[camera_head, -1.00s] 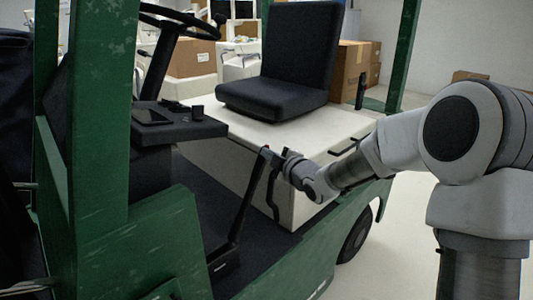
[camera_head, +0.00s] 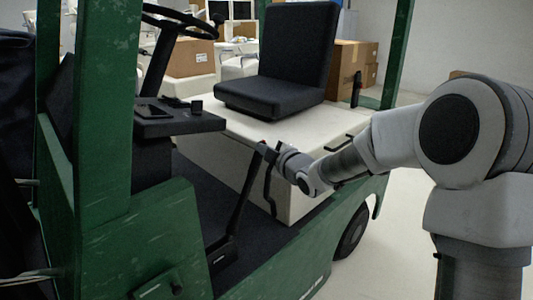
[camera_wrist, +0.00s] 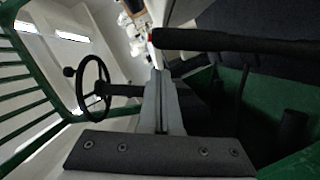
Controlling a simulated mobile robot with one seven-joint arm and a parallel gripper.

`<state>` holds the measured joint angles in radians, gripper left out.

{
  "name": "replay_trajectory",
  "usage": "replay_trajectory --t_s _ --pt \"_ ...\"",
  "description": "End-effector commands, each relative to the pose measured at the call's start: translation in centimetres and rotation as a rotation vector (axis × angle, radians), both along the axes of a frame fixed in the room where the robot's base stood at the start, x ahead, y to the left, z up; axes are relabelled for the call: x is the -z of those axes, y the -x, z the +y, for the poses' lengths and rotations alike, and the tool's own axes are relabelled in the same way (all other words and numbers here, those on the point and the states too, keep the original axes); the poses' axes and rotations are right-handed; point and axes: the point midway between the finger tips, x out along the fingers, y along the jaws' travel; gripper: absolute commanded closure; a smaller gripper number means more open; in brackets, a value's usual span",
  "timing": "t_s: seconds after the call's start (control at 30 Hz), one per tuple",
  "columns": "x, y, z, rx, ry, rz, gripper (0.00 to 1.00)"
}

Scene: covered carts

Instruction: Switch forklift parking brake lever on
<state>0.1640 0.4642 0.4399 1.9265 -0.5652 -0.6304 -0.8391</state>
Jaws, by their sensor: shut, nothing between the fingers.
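The parking brake lever (camera_head: 241,200) is a long black bar rising from the forklift floor, leaning right, with a small red tip. In the wrist view the lever (camera_wrist: 235,41) crosses the upper right, with its red end near the top middle. My gripper (camera_head: 269,149) is at the lever's upper end in the head view. In the wrist view my gripper (camera_wrist: 158,74) has its grey fingers together and empty, just below the lever's red end. I cannot tell whether they touch the lever.
The black seat (camera_head: 279,95) sits on a white base (camera_head: 210,155) behind the lever. The steering wheel (camera_head: 182,20) and dark console (camera_head: 180,124) are to the left. Green frame posts (camera_head: 104,110) flank the cab.

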Motion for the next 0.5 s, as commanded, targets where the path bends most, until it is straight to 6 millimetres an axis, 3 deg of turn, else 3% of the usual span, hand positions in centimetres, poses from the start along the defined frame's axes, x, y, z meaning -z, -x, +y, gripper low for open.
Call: replay_trajectory --t_s 0.07,0.3,0.5 --pt "-0.3 0.1 0.3 -0.002 0.000 -0.003 1.00" --pt "-1.2 4.6 -2.8 0.000 0.002 -0.002 1.00" --pt "-1.7 7.3 -4.4 -0.003 0.002 -0.003 1.00"
